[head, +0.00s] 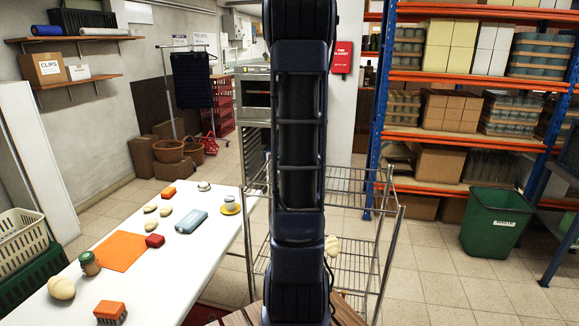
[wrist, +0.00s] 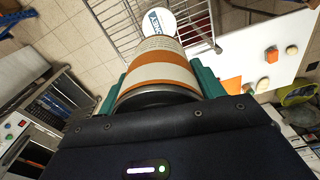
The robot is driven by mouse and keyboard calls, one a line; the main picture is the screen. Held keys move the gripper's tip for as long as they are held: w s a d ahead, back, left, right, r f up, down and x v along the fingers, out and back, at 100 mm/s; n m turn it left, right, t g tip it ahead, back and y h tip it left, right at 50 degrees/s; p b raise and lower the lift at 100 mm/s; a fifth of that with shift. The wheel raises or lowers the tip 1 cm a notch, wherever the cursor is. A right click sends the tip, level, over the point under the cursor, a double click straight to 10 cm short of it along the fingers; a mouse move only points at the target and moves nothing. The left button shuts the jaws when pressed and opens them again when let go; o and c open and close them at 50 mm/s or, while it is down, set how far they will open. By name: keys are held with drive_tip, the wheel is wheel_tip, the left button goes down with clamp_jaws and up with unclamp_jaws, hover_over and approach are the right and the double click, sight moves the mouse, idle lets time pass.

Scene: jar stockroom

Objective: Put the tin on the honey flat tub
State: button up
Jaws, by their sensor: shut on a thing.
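The tin (wrist: 162,72) has an orange and white label and a dark rim. It fills the middle of the wrist view, between the green fingers of my gripper (wrist: 163,76), which is shut on it. The honey flat tub (wrist: 159,19) shows in the wrist view as a round white lid with dark lettering, just beyond the tin. The tin hides its near part, and I cannot tell the gap between them. In the head view my arm stands in the middle and hides the gripper, the tin and the tub.
A wire rack (head: 360,204) stands behind my arm; its bars (wrist: 125,22) lie beside the tub in the wrist view. A white table (head: 70,305) at left holds an orange mat (head: 120,251), a blue packet (head: 191,221) and several small items. A green bin (head: 496,225) stands at right.

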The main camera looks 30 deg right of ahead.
wheel_tip(320, 180, down, 20)
drive_tip(key=shift+r, duration=0.15)
idle(0.5)
drive_tip(key=o, duration=1.3)
